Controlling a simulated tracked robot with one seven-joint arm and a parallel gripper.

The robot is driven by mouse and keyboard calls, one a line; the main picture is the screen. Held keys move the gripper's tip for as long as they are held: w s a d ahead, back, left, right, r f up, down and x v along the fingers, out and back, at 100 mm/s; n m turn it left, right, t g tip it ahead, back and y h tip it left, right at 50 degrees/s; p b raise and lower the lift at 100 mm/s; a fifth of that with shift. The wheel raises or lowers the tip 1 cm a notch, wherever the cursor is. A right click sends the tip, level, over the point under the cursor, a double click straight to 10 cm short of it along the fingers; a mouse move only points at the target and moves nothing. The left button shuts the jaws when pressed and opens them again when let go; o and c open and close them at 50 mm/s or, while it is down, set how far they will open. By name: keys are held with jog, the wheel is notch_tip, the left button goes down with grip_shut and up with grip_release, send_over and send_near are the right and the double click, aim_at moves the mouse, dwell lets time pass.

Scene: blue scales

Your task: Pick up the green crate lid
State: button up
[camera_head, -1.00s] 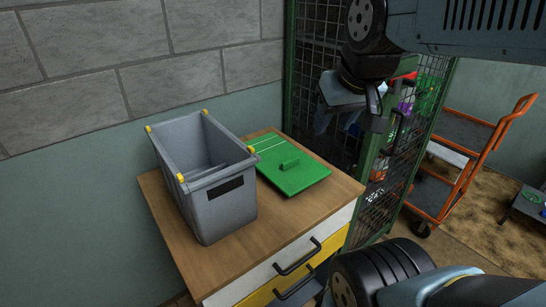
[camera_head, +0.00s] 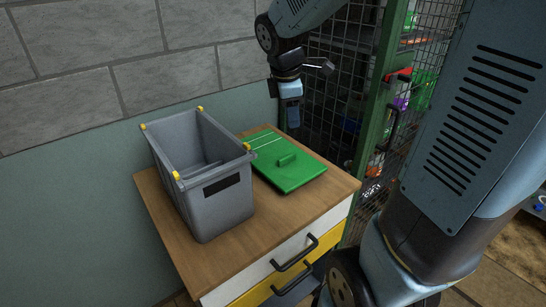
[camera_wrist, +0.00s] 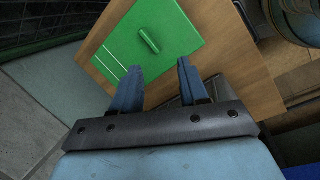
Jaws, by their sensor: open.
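The green crate lid (camera_head: 290,168) lies flat on the wooden top of a drawer cabinet, with a raised green handle (camera_head: 286,159) in its middle and white lines across one side. In the wrist view the lid (camera_wrist: 172,30) and its handle (camera_wrist: 149,40) lie ahead of the fingertips. My gripper (camera_head: 291,117) hangs above the lid's far edge, apart from it. In the wrist view my gripper (camera_wrist: 160,68) is open, with nothing between its two blue fingers.
An open grey crate (camera_head: 222,208) with yellow corner pieces stands left of the lid on the cabinet top (camera_head: 262,238). A wire mesh cage with a green post (camera_head: 381,85) rises behind and to the right. A brick wall is behind.

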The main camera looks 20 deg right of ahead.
aim_at(287, 157)
jog(key=w+f+n, duration=0.2)
jog(key=f, duration=0.4)
jog(key=w+d+f+n, duration=0.1)
jog(key=w+f+n, duration=0.1)
jog(key=f, duration=0.4)
jog(key=w+f+n+g, duration=0.1)
jog(key=w+f+n, duration=0.1)
jog(key=f, duration=0.5)
jog(key=shift+w+d, duration=0.3)
jog(key=shift+w, duration=0.4)
jog(key=shift+h, duration=0.3)
grip_shut()
jog(key=shift+s, duration=0.15)
